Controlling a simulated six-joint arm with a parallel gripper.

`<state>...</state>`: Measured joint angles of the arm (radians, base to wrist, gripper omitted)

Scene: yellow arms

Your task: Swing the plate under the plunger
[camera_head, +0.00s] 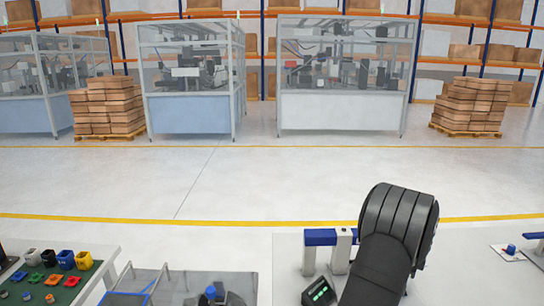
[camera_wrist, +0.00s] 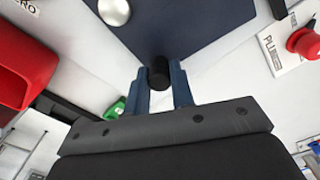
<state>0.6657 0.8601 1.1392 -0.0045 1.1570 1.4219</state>
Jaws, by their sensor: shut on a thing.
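A dark blue plate (camera_wrist: 190,28) fills the top middle of the wrist view, with one corner pointing toward my gripper. A black knob (camera_wrist: 158,68) stands at that corner. My gripper (camera_wrist: 160,84) has its two blue fingers on either side of the knob and is shut on it. A silver dome (camera_wrist: 115,11) shows at the plate's upper left edge; I cannot tell whether it rests on the plate. A red knob (camera_wrist: 306,42) sits at the right by a white label that begins "PLU". I cannot make out the plunger for certain. In the head view, my arm hides the gripper and plate.
A large red part (camera_wrist: 24,58) is at the wrist view's left. In the head view, a blue-topped white stand (camera_head: 322,237) and a dark box with a green display (camera_head: 319,292) stand left of my arm. Coloured bins (camera_head: 66,260) are at far left.

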